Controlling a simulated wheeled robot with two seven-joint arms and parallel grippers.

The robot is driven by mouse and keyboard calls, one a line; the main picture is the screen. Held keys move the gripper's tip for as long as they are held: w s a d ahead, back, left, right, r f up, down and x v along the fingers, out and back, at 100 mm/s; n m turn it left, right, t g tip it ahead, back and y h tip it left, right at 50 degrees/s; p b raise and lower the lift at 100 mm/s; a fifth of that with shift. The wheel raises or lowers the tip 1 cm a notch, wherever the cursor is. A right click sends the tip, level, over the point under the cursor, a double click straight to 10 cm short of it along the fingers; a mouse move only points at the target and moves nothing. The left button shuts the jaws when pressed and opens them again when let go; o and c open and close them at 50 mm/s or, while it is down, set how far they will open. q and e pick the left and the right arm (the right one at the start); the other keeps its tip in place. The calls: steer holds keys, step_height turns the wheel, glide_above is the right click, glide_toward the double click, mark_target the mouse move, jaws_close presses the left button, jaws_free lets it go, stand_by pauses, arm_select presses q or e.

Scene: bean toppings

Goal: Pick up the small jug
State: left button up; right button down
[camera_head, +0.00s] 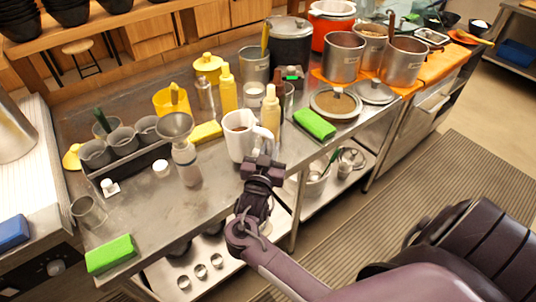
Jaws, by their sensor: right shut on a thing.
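The small jug is a white jug (236,138) with brown contents, near the front edge of the steel counter in the head view. Its handle is on its right side, toward my right gripper. My right gripper (263,160) is at the handle and shut on it; the fingertips are partly hidden by the gripper body. The jug looks upright, and I cannot tell whether its base touches the counter. My left gripper is not in view.
A bottle with a funnel-shaped top (186,165) stands left of the jug. A tan squeeze bottle (270,110) stands close behind the handle. A green sponge (314,124) lies to the right. The counter's front left is mostly clear, with a glass (88,212) and another green sponge (110,254).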

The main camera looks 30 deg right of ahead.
step_height(320, 180, up, 18)
steer(key=shift+f+b, duration=0.25)
steer(key=shift+b, duration=0.1)
steer(key=c, duration=2)
jaws_free()
jaws_close()
